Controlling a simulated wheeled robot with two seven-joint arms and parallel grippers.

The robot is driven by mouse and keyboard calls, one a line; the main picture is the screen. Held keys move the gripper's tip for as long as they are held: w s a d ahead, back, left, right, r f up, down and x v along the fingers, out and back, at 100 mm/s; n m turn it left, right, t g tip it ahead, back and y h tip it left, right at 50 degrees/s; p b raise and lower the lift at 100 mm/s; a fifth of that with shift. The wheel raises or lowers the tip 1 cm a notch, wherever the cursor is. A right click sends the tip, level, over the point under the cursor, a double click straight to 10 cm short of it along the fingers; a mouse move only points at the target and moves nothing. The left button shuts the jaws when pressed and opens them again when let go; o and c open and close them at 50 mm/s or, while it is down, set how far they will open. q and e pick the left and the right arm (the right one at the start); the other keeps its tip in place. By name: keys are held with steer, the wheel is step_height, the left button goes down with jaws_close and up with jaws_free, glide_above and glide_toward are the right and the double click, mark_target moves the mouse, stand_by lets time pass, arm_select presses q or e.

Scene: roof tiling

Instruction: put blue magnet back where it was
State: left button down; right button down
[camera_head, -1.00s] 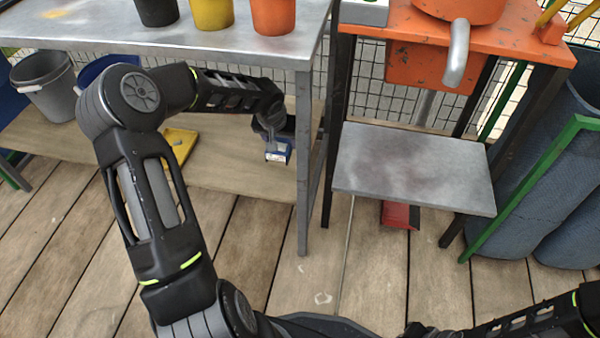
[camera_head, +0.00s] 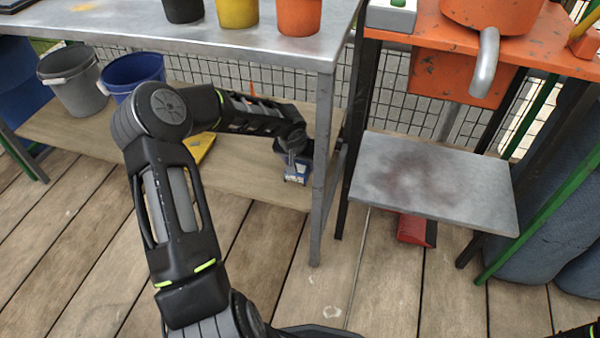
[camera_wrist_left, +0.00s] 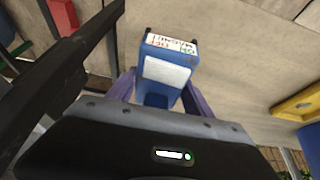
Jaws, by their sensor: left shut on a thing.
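The blue magnet (camera_head: 297,175) is a blue block with a white label. It is at my left gripper (camera_head: 294,160), by the right end of the wooden lower shelf (camera_head: 250,190), near the metal table leg. In the left wrist view the blue magnet (camera_wrist_left: 165,70) sits between the fingers of my left gripper (camera_wrist_left: 158,92), which is shut on it. Whether it touches the shelf I cannot tell. My right gripper is not in view.
The metal table (camera_head: 290,48) stands above the shelf, with its leg (camera_head: 322,170) close right of my gripper. A grey bucket (camera_head: 72,80), a blue bucket (camera_head: 132,72) and a yellow thing (camera_head: 199,148) are on the shelf. A small grey side shelf (camera_head: 435,180) is at right.

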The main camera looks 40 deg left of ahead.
arm_select(q)
steer(key=shift+r, duration=0.1)
steer(key=shift+f+b, duration=0.85)
steer(key=shift+f, duration=1)
steer(key=shift+f, duration=0.2)
steer(key=shift+c, duration=2)
jaws_free()
